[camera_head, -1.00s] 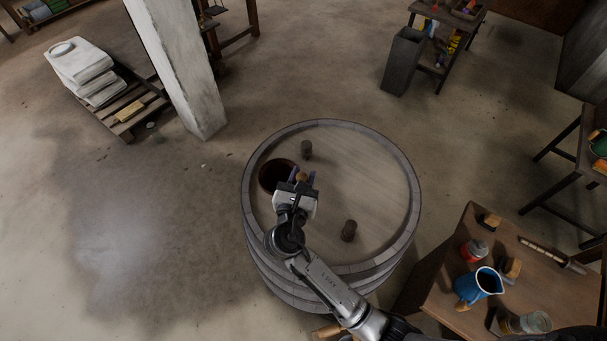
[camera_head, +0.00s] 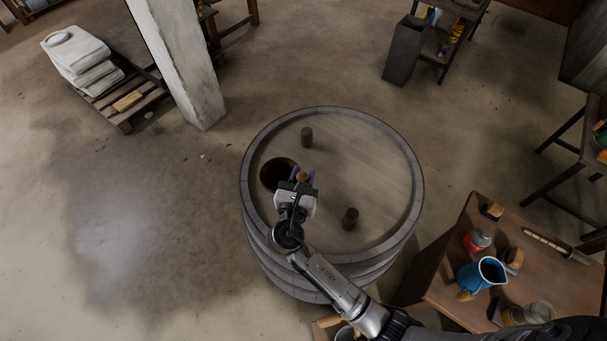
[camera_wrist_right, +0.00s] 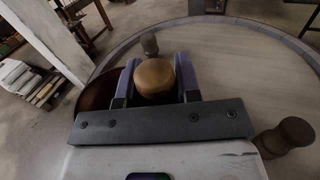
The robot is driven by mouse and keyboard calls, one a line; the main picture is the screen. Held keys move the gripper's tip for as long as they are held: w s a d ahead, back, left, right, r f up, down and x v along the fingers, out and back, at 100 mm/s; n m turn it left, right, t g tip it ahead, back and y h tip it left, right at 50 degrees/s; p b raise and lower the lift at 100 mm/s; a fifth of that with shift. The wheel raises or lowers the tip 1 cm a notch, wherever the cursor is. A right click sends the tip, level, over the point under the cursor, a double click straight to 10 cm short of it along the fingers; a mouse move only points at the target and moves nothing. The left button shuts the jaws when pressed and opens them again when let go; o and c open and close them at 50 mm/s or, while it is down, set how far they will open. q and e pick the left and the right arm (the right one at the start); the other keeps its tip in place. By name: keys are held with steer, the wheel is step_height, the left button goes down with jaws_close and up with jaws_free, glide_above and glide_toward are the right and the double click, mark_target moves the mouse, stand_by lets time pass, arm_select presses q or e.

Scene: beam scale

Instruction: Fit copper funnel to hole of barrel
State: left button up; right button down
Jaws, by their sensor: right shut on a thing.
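The copper funnel (camera_head: 278,173) is over the left part of the barrel (camera_head: 385,170) top, its dark wide mouth facing up. My right gripper (camera_head: 303,178) is shut on the funnel's wooden-ended handle at the funnel's right side. The right wrist view shows the round wooden handle end (camera_wrist_right: 154,76) between the two fingers, with the reddish-brown funnel (camera_wrist_right: 98,92) partly hidden behind the left finger. The barrel hole is not visible, and I cannot tell whether the funnel touches the barrel top. My left gripper is not in view.
Two dark wooden pegs stand on the barrel top, one beyond the funnel (camera_head: 307,137) and one right of my gripper (camera_head: 350,218). A table (camera_head: 445,262) at right holds a blue jug (camera_head: 480,275) and a red tin (camera_head: 477,241). A pale pillar (camera_head: 178,70) stands back left.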

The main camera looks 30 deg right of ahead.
steer(key=shift+f, duration=0.5)
steer(key=shift+f+b, duration=0.25)
steer(key=shift+b, duration=0.1)
steer(key=shift+f+b, duration=0.6)
steer(key=shift+f, duration=0.95)
steer(key=c, duration=1)
jaws_free()
steer(key=shift+o, duration=1.3)
steer(key=shift+s, duration=0.1)
